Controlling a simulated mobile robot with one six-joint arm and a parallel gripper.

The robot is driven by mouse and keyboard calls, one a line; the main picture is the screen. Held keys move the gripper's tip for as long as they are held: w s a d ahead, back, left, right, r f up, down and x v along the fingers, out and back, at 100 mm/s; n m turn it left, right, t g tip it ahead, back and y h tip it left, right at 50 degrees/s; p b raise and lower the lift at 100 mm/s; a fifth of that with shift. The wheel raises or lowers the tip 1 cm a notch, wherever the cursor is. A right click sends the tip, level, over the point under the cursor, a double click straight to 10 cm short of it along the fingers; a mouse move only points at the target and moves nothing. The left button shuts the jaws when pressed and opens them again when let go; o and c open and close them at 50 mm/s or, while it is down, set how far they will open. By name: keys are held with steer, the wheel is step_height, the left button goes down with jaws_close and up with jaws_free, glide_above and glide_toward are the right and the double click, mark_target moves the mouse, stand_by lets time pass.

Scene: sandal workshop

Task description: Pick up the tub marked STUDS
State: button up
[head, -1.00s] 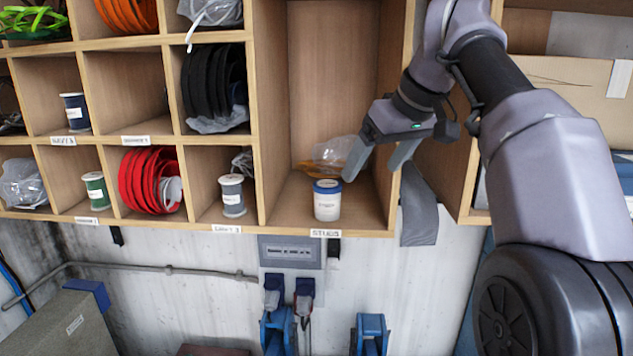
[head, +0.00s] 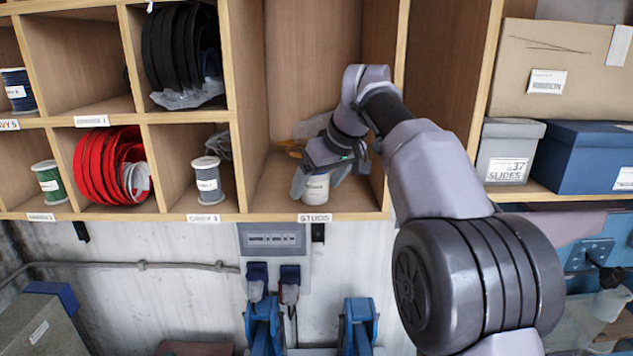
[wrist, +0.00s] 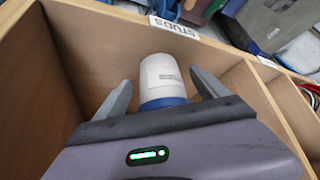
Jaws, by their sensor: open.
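The tub (head: 315,190) is a small white container with a blue lid and a label. It stands upright in the tall cubby above the STUDS label (head: 314,218). In the wrist view the tub (wrist: 162,78) lies between the two open fingers of my gripper (wrist: 160,92), with a gap showing on each side. In the head view my gripper (head: 318,190) reaches into the cubby from above and covers the tub's lid. The label text on the tub is too small to read.
A clear bag with orange contents (head: 300,148) lies behind my gripper in the cubby. The cubby's right wall (head: 378,170) is close to my arm. A grey spool (head: 208,180) and red coils (head: 108,168) sit in cubbies to the left. Boxes (head: 590,158) stand at right.

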steer(key=shift+w+a+f, duration=0.55)
steer(key=shift+w+f, duration=0.1)
steer(key=shift+w, duration=0.1)
steer(key=shift+s+d+r, duration=0.15)
steer(key=shift+s+d, duration=0.1)
steer(key=shift+s, duration=0.05)
steer(key=c, duration=0.9)
steer(key=shift+w+a, duration=0.1)
steer(key=c, duration=0.8)
